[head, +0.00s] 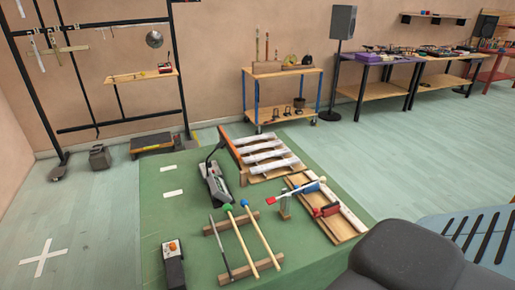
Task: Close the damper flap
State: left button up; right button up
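A bar instrument with several white bars (266,152) on a wooden frame lies on the green mat (155,205). An orange flap (231,146), which looks like the damper flap, stands raised and tilted along the left end of the bars. It does not lie over them. A grey pedal-like device (214,186) with a black rod stands just left of it, and the rod's top reaches close to the flap. Whether they touch, I cannot tell. Neither of my grippers shows in this view.
Mallets (253,235) lie on wooden rests in front. A wooden tray (338,225) with red and blue parts lies to the right. A small dark box (174,265) stands at front left. A trolley (284,98) stands behind. The mat's left part is mostly clear.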

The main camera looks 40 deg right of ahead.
aim_at(237, 158)
jog(key=i+j+z, duration=0.15)
jog(key=j+z, duration=0.15)
jog(key=z, duration=0.2)
jog(key=i+j+z, duration=0.1)
jog(key=j+z, duration=0.25)
jog(key=z, duration=0.15)
jog(key=i+j+z, duration=0.1)
jog(key=j+z, duration=0.4)
jog(key=j, duration=0.15)
